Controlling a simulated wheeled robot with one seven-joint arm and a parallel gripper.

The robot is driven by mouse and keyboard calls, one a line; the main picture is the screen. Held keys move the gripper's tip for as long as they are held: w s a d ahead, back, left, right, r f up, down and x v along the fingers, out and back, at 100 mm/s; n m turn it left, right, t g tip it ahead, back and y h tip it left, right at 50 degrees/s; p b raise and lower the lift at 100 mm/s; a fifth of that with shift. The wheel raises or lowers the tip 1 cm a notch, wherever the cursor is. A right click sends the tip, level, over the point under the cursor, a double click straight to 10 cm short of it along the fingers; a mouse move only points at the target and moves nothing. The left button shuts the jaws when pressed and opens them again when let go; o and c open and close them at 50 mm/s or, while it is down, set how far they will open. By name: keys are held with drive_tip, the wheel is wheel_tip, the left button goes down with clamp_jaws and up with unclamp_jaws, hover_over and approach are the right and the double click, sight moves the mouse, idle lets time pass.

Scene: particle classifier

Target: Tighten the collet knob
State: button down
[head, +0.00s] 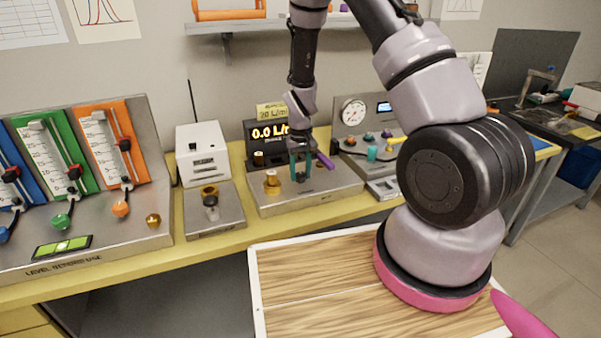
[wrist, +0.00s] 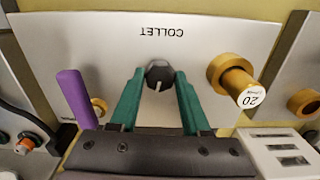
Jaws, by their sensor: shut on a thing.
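The collet knob (wrist: 159,74) is a small black knob with a pale pointer line. It sits on the silver panel (wrist: 105,35) below the word COLLET, which reads upside down in the wrist view. My gripper (wrist: 158,84) has two teal fingers, one on each side of the knob, shut on it. In the head view my gripper (head: 300,172) points down at the panel (head: 335,185) of the unit with the lit display (head: 268,132), which reads 0.0. The knob is mostly hidden between the fingers there.
A gold cylinder (wrist: 235,82) with a white end marked 20 stands right of the fingers in the wrist view. A purple handle (wrist: 75,98) is at the left. The head view shows a gauge unit (head: 354,112) to the right and coloured sliders (head: 120,145) far left.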

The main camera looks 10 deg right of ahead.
drive_tip(key=m, duration=0.3)
drive_tip(key=shift+m, duration=0.4)
drive_tip(key=m, duration=0.3)
drive_tip(key=shift+m, duration=0.3)
drive_tip(key=m, duration=0.3)
drive_tip(key=shift+m, duration=2.2)
drive_tip(key=shift+c, duration=1.8)
unclamp_jaws()
drive_tip(key=shift+r, duration=0.1)
